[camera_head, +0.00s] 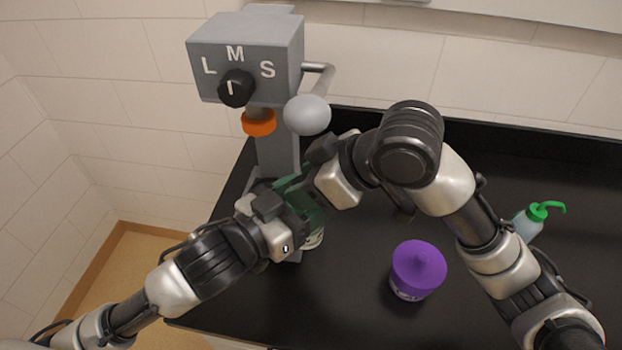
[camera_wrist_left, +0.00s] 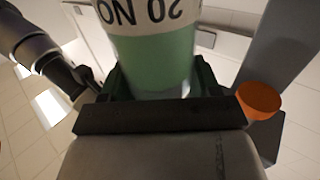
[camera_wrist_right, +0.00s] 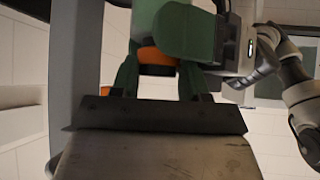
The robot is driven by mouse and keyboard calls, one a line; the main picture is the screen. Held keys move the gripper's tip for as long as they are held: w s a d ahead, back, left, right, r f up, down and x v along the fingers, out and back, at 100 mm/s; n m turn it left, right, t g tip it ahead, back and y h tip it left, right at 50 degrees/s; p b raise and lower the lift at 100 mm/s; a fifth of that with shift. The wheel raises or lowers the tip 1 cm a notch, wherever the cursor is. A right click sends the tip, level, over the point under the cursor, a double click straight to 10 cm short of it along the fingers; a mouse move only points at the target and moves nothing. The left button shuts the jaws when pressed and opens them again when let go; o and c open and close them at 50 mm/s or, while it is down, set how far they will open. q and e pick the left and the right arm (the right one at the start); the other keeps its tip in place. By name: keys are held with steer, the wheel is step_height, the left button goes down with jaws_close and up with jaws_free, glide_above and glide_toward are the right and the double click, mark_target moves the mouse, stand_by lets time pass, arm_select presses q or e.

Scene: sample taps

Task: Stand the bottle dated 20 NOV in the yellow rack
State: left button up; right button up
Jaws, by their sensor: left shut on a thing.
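A bottle with pale green contents and a white label reading "20 NO" fills the left wrist view (camera_wrist_left: 150,50); the rest of its date is out of frame. My left gripper (camera_wrist_left: 160,85) is shut around it. In the head view the bottle (camera_head: 314,239) is mostly hidden by my grippers, low in front of the tap column. My right gripper (camera_head: 308,188) is close beside the left one. In the right wrist view its green fingers (camera_wrist_right: 158,82) are apart, with an orange part and dark green parts just beyond them. No yellow rack shows in any view.
The grey tap box (camera_head: 245,60) has an L, M, S dial, a lever with a grey knob (camera_head: 307,115) and an orange ring (camera_head: 258,123) below.

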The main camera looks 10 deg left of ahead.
steer(key=c, duration=0.5)
arm_select(q)
steer(key=o, duration=1)
steer(key=shift+c, duration=0.2)
arm_select(e)
steer(key=shift+c, duration=1)
arm_select(q)
steer(key=o, duration=0.5)
steer(key=shift+c, duration=0.2)
